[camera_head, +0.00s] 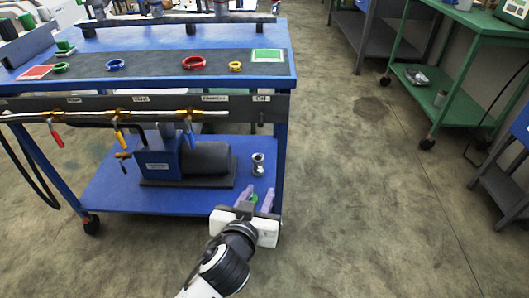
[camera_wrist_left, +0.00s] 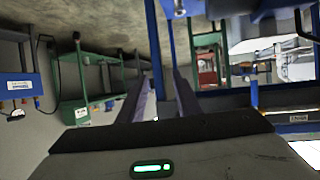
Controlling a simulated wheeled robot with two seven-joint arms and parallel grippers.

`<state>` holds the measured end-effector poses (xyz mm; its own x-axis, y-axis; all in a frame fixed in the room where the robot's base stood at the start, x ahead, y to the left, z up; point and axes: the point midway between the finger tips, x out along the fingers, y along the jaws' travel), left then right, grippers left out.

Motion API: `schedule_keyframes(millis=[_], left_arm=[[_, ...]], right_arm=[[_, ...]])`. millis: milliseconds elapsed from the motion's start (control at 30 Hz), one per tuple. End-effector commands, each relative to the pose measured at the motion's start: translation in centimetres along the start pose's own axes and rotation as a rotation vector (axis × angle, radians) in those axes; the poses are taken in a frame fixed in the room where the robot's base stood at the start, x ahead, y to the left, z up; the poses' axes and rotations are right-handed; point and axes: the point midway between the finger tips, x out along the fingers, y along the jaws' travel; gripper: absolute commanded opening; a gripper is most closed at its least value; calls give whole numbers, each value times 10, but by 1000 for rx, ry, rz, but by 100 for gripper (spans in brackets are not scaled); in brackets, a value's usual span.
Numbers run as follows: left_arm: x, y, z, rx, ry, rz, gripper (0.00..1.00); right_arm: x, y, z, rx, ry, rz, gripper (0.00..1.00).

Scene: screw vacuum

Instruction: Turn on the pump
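The pump (camera_head: 180,158) is a blue block with a dark cylindrical motor on a dark base, on the lower shelf of the blue cart. No switch on it is clear to make out. My left gripper (camera_head: 256,193) is in front of the cart's lower right corner, to the right of and nearer than the pump. Its two purple fingers are apart, and I see nothing held between them. The fingers also show apart in the left wrist view (camera_wrist_left: 161,90), where I cannot make out the pump. My right gripper is in neither view.
The blue cart (camera_head: 270,78) has a front rail with a brass pipe and red, yellow and blue valve handles. Coloured rings lie on its top. A small metal part (camera_head: 258,164) stands on the lower shelf. A green cart (camera_head: 465,100) is at right; floor between is clear.

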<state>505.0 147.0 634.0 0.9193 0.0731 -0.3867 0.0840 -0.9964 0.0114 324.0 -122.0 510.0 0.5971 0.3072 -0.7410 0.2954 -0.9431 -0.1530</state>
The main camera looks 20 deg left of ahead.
Motion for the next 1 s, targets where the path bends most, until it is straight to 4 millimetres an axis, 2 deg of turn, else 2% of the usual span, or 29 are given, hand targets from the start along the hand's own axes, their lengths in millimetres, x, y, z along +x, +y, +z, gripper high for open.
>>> schedule_keyframes(millis=[33,200,300,467,800,1000], left_arm=[[16,2,-8,-32,84,-32,31],[20,-3,-70,-151,301,-123,31],[15,-5,-91,-197,379,-147,31],[18,-8,-107,-221,420,-159,31],[72,-21,-129,-218,419,-161,31],[96,-25,-139,-219,416,-158,31]], right_arm=[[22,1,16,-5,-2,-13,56],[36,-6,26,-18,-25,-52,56],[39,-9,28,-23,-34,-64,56],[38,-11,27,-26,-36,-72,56],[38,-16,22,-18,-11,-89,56],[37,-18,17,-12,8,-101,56]])
